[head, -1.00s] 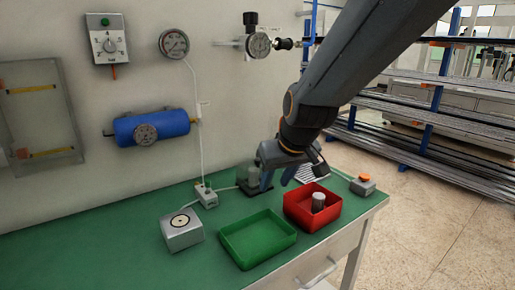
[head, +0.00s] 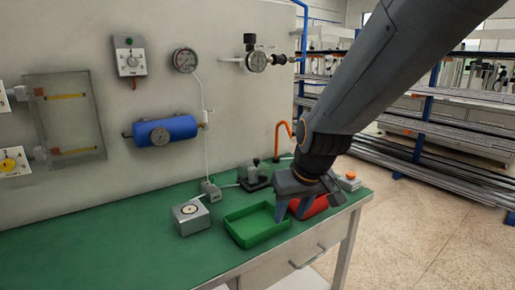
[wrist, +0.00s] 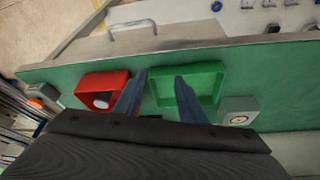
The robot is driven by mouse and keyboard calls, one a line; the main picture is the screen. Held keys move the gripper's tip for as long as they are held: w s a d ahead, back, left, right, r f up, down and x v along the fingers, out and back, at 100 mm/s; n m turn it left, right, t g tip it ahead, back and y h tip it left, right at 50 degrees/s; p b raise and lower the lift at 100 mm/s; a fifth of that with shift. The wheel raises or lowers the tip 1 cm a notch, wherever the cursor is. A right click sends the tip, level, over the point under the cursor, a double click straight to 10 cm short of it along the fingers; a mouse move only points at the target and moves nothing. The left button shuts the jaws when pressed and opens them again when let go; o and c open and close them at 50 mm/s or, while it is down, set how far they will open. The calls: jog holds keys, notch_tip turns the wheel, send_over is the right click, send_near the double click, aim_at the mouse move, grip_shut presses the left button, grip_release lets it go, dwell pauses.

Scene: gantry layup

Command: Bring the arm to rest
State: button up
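My gripper (head: 293,208) hangs above the green workbench, in front of the red tray and by the right end of the green tray in the head view. In the wrist view its two blue-grey fingers (wrist: 157,98) stand apart with nothing between them, so it is open and empty. The red tray (head: 313,208) is partly hidden behind my gripper in the head view. In the wrist view the red tray (wrist: 91,82) holds a grey cylinder (wrist: 101,100). The green tray (head: 262,237) is empty.
A grey box with a round top mark (head: 190,218) sits left of the green tray. A small dark fixture (head: 254,178) stands behind the trays. A box with an orange button (head: 349,182) is at the bench's right end. Gauges and a blue tank (head: 164,131) hang on the wall.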

jog(key=s+d+f+m+g, duration=0.1)
jog(key=s+d+f+g, duration=0.1)
jog(key=s+d, duration=0.3)
jog(key=s+d+f+m+g+h+p, duration=0.1)
jog(key=s+d+f, duration=0.4)
jog(key=s, duration=0.5)
jog(key=shift+s+d+m+g, duration=0.3)
jog(key=shift+d+m+g, duration=0.2)
jog(key=shift+m+g, duration=0.25)
